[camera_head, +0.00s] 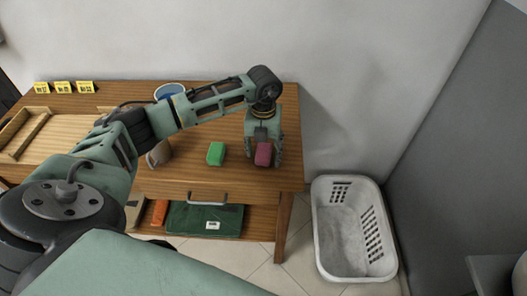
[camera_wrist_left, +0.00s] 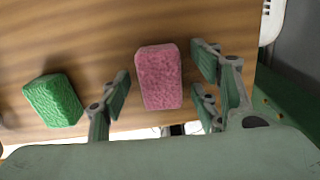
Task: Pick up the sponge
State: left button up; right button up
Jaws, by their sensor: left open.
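A pink sponge (camera_head: 263,154) lies near the right front edge of the wooden table. In the left wrist view the pink sponge (camera_wrist_left: 159,77) sits between the spread fingers. A green sponge (camera_head: 216,153) lies to its left, and it shows at the left in the left wrist view (camera_wrist_left: 54,100). My left gripper (camera_head: 264,160) points down over the pink sponge and is open, with a finger on either side of it. In the left wrist view the left gripper (camera_wrist_left: 161,92) shows gaps between the fingers and the sponge. My right gripper is not in view.
A white laundry basket (camera_head: 322,235) stands on the floor at the right.

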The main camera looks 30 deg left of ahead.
aim_at(264, 151)
pick_arm(q)
jog(key=c, duration=0.9)
jog(key=shift+w+r+b, duration=0.1)
jog(key=shift+r+b, duration=0.25)
jog(key=shift+r, duration=0.35)
notch_tip(264, 151, up, 3)
jog(key=shift+d+f+b, duration=0.1)
jog(key=shift+b, duration=0.5)
jog(key=shift+s+d+r+b, duration=0.35)
jog(key=shift+s+d+r, duration=0.8)
jog(key=shift+d, duration=0.45)
jog(key=shift+s+d+r+b, duration=0.4)
jog(key=shift+s+d+r, duration=0.7)
jog(key=shift+d, duration=0.45)
jog(key=shift+s+d+r+b, duration=0.35)
jog(key=shift+s+d+r, duration=0.8)
jog(key=shift+d, duration=0.45)
